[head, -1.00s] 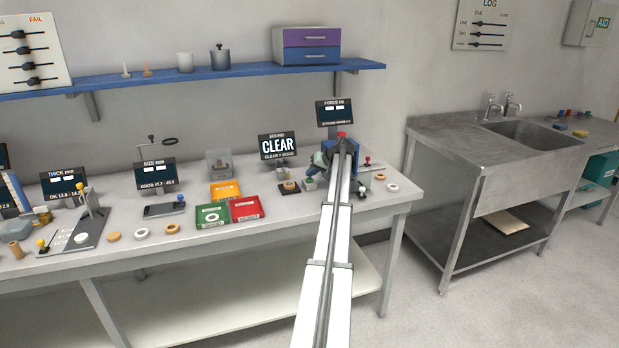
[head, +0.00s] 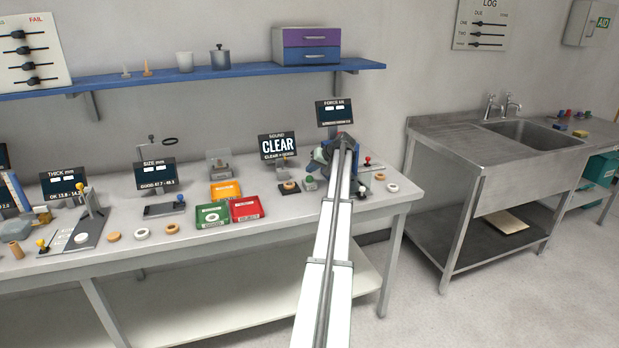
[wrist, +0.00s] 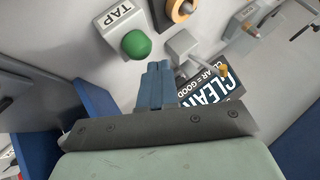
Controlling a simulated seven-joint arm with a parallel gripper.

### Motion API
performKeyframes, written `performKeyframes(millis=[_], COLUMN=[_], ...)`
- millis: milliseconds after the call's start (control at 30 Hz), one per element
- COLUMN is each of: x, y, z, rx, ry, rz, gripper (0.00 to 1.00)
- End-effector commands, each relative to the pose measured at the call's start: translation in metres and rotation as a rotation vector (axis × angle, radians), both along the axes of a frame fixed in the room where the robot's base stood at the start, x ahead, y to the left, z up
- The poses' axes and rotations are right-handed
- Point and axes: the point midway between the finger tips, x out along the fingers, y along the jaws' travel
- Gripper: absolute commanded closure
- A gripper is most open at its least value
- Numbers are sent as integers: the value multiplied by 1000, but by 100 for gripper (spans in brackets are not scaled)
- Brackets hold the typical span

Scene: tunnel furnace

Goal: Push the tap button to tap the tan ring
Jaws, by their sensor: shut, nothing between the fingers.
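The tap button is a green dome (wrist: 136,43) on a grey box (wrist: 113,20) lettered TAP in the wrist view. The box also shows in the head view (head: 309,184), just left of my arm. The tan ring (wrist: 181,8) sits on a dark pad beside the box, cut by the top edge of the wrist view. In the head view the tan ring (head: 289,186) is left of the box. My gripper (wrist: 158,66) has its blue fingers shut and empty. Its tips appear just below the green button in the picture; I cannot tell the gap.
A sound display (head: 279,146) reading CLEAR stands behind the ring. Green (head: 212,215) and red (head: 246,208) trays lie to the left. Loose rings (head: 392,188) lie to the right.

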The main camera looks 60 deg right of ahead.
Motion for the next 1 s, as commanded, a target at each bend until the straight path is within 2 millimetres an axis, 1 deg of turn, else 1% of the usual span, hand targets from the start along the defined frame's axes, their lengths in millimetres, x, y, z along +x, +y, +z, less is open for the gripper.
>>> performKeyframes(millis=[100,533,1000], x=[0,0,0], y=[0,0,0], z=[3,7,42], rx=[0,-1,-1], ry=[0,0,-1], rz=[0,1,0], gripper=[100,100,100])
